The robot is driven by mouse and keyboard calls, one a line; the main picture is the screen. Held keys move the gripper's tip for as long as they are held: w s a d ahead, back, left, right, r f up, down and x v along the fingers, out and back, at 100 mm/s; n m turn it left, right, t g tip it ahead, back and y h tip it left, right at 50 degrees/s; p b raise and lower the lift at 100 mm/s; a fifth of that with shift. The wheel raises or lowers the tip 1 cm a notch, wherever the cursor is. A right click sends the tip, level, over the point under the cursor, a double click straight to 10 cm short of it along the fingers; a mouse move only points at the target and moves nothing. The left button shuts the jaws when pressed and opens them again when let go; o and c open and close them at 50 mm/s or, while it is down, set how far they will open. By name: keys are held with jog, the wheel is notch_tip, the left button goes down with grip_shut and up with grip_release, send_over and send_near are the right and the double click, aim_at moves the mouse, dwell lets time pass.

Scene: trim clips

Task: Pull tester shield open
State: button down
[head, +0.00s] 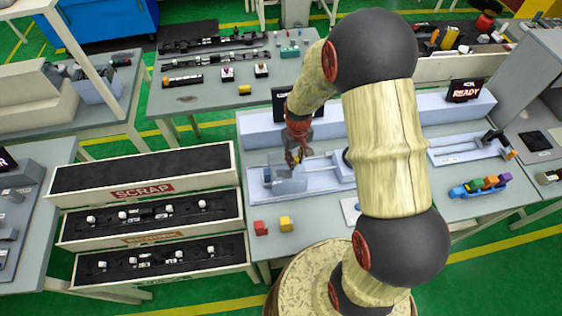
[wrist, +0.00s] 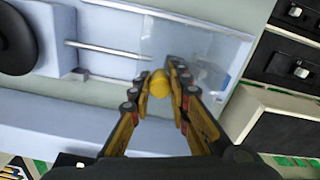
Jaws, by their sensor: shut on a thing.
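The tester (head: 262,195) is a pale blue station on the middle table, partly hidden behind my arm. Its clear shield (head: 290,184) is at the tester's left end; in the wrist view the shield (wrist: 212,45) is a see-through panel beside thin metal rails (wrist: 118,50). My gripper (head: 294,158) is at the shield. In the wrist view my gripper (wrist: 159,86) has its fingers on either side of a round yellow knob (wrist: 158,84) and is shut on it. How far the shield stands along its rails is hard to tell.
Trays, one labelled SCRAP (head: 140,192), stand at left. A READY screen (head: 466,91) and a blue holder with coloured pieces (head: 480,188) are at right.

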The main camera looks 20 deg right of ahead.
jog(key=d, duration=0.2)
jog(key=s+d, duration=0.1)
jog(key=d, duration=0.2)
jog(key=c, duration=1.8)
grip_release()
jog(key=shift+o, duration=0.7)
notch_tip(320, 180, up, 12)
